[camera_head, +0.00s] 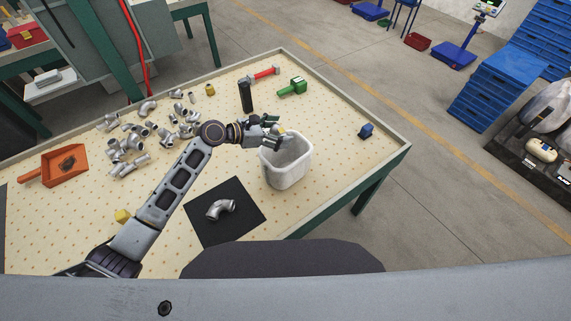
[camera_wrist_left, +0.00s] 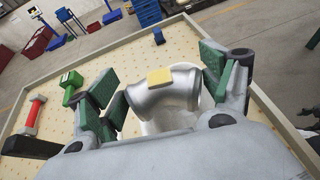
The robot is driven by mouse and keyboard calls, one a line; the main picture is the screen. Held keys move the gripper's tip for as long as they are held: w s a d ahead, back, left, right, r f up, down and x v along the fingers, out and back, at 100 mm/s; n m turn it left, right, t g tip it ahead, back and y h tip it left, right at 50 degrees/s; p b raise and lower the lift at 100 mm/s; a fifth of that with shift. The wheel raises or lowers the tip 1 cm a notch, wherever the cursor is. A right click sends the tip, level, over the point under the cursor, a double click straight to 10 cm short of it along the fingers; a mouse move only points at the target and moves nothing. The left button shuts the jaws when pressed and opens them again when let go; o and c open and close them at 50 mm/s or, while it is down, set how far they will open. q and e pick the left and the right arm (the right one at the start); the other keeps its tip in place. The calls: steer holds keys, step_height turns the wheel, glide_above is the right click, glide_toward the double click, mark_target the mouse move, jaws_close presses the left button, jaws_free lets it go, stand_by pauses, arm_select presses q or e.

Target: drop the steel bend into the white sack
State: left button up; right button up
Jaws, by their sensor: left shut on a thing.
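My left gripper (camera_head: 273,132) is shut on a steel bend (camera_wrist_left: 160,92), a grey curved pipe fitting with a yellow patch on it. The bend sits between the green finger pads in the left wrist view and is mostly hidden by the fingers in the head view. The gripper is over the far rim of the white sack (camera_head: 287,174), which stands open-topped and looks like a stiff tub. Its inside is partly hidden by the gripper. Another steel bend (camera_head: 220,208) lies on the black mat (camera_head: 245,225). My right gripper is not in view.
Several loose metal fittings (camera_head: 130,145) lie left of the arm. An orange scoop (camera_head: 65,165) is at the far left. The table edge is close on the right.

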arm_select(q)
steer(key=shift+w, duration=0.25)
steer(key=shift+s+f, duration=0.1)
steer(key=shift+f, duration=0.05)
steer(key=shift+f+b, duration=0.8)
steer(key=shift+f, duration=0.25)
steer(key=shift+f+b, duration=1.8)
steer(key=shift+b, duration=0.85)
steer(key=o, duration=1.3)
steer(key=shift+c, duration=0.2)
steer(key=shift+f, duration=0.1)
